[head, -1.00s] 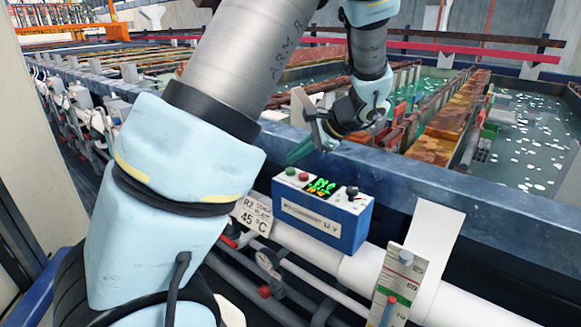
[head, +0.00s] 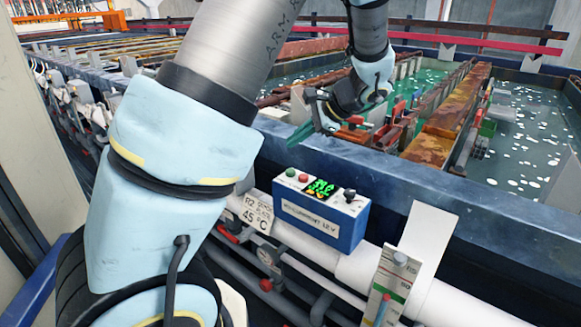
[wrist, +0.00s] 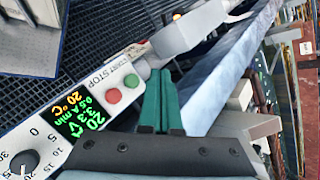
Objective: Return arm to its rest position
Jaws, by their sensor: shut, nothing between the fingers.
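My gripper (head: 300,137) hangs above the tank's blue-grey rim in the head view, up and left of the blue control box. Its green fingers (wrist: 160,98) are together and empty in the wrist view. The control box (head: 318,232) has a lit green display, a green and a red button and a black knob. Its white top panel (wrist: 95,110) shows close to the fingers in the wrist view, apart from them as far as I can tell.
The tank rim (head: 405,180) runs across the middle. Behind it are green liquid (head: 530,125) and rusty bars (head: 450,110). A white pipe (head: 470,300), a 45 °C label (head: 252,213) and a gauge plate (head: 392,285) are in front. Racks with clamps (head: 75,95) line the left.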

